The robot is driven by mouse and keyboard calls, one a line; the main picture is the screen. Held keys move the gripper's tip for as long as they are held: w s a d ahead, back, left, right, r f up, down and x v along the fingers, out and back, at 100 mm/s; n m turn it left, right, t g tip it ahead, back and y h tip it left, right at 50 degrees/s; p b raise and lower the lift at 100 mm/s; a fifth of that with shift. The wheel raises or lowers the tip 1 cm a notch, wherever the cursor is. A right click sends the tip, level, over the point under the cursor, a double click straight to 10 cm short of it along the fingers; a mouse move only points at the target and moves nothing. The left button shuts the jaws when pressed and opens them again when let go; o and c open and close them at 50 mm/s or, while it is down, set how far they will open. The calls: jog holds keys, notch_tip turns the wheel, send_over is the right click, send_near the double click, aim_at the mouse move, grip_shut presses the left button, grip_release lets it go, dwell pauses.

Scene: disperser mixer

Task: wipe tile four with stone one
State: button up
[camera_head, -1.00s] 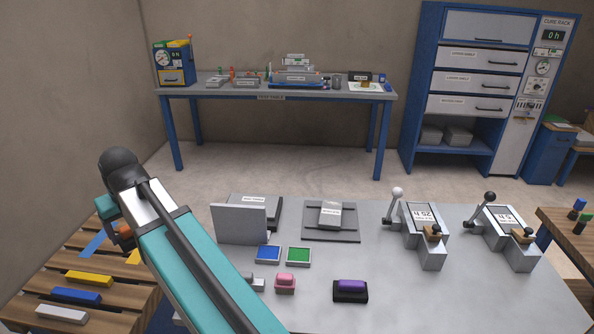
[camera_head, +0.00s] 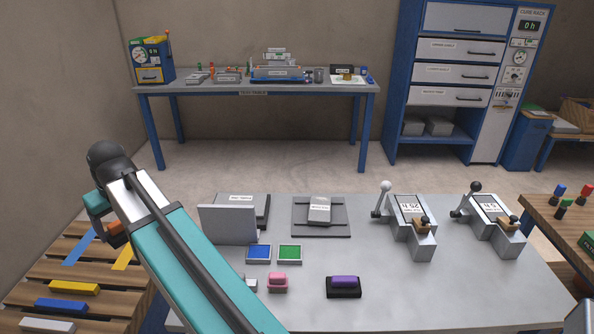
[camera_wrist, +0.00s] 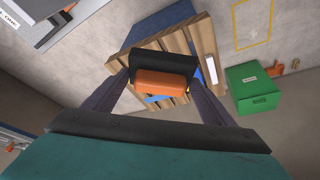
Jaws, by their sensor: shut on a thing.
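My gripper (camera_wrist: 157,86) is shut on an orange block with a black base (camera_wrist: 166,82), held between the fingers above a wooden slatted pallet. In the head view the orange block (camera_head: 116,228) shows at the arm's end on the left. A blue tile (camera_head: 258,253) and a green tile (camera_head: 290,254) lie in small frames on the grey table. A pink block (camera_head: 278,282) and a purple block on a black base (camera_head: 344,283) stand in front of them. I cannot read which is stone one or tile four.
The pallet (camera_head: 112,297) carries yellow, blue and white bars. On the grey table (camera_head: 430,300) stand an upright grey panel (camera_head: 228,224) and two lever devices (camera_head: 410,228). A green box (camera_wrist: 253,88) is on the floor in the wrist view. The table's front right is clear.

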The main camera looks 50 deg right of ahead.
jog(key=w+d+f+n+p, duration=0.1)
jog(key=w+d+p, duration=0.1)
jog(key=d, duration=1.2)
jog(key=w+d+f+n+p, duration=0.1)
jog(key=w+d+p, duration=0.1)
jog(key=d, duration=1.1)
jog(key=s+d+f+m+p, duration=0.1)
jog(key=s+d, duration=0.6)
jog(key=d, duration=0.4)
jog(key=s+d+f+m+p, duration=0.1)
jog(key=s+d+f+p, duration=0.1)
jog(key=s+d, duration=0.5)
jog(key=s+d+f+m+h+p, duration=0.1)
jog(key=s+d, duration=0.6)
jog(key=d, duration=0.8)
jog(key=shift+s+d+f+m+p, duration=0.25)
jog(key=shift+s+m+p, duration=0.05)
jog(key=shift+m+p, duration=0.35)
jog(key=shift+f, duration=0.1)
